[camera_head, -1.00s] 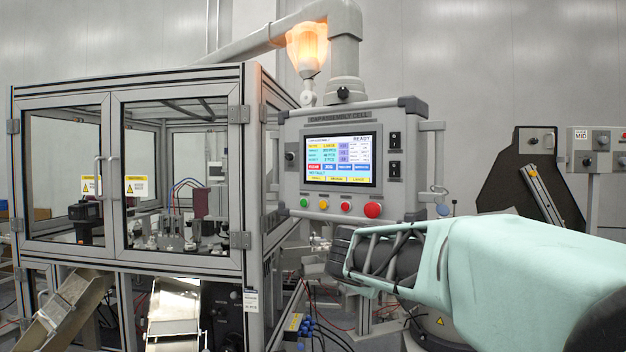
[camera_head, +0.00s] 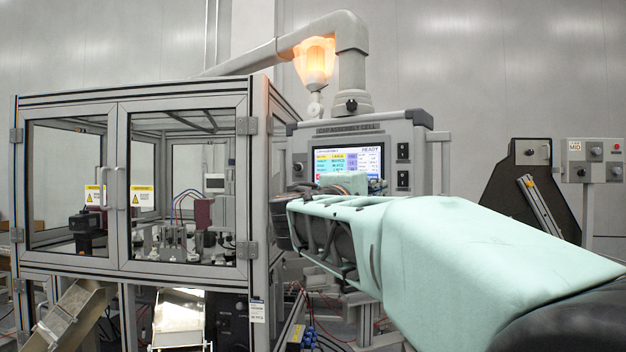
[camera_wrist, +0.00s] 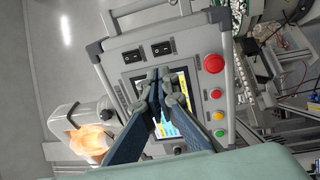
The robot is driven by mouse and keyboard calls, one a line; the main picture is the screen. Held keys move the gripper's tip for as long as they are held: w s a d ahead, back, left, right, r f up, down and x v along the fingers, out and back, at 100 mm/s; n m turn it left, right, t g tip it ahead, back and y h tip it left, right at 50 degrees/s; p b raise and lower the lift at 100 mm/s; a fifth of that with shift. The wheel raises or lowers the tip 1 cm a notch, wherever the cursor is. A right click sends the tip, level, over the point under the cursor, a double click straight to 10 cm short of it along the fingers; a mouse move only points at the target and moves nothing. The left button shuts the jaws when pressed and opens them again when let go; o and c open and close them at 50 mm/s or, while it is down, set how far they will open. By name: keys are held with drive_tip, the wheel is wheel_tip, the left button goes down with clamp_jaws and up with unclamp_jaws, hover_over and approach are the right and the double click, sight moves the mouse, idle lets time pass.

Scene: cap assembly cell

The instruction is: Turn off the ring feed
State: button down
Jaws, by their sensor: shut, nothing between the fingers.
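The grey control panel (camera_head: 425,160) has a lit screen (camera_head: 335,160) and two black rocker switches, one above the other, on its right: the upper switch (camera_head: 403,151) and the lower switch (camera_head: 403,180). Their labels are too small to read, so I cannot tell which is for the ring feed. In the wrist view the switches (camera_wrist: 131,56) and (camera_wrist: 163,48) lie beyond the fingertips. My gripper (camera_wrist: 161,78) is shut and empty, in front of the screen. In the head view my arm hides the panel's lower part and the fingertips are not clear.
A red button (camera_wrist: 214,63) and smaller coloured buttons, such as the green one (camera_wrist: 220,133), line the panel's lower edge. A framed glass enclosure (camera_head: 185,265) stands at left. A glowing lamp (camera_head: 315,62) is above the panel. Another control box (camera_head: 594,160) stands at right.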

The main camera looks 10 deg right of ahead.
sight(404, 175)
drive_tip(key=shift+r, duration=0.25)
drive_tip(key=p+x, duration=0.5)
drive_tip(key=x, duration=0.9)
drive_tip(key=shift+r, duration=0.15)
drive_tip(key=shift+w+d+r+b, duration=0.15)
drive_tip(key=shift+d+b, duration=0.1)
drive_tip(key=shift+b, duration=0.15)
drive_tip(key=shift+r, duration=0.1)
drive_tip(key=shift+a, duration=0.1)
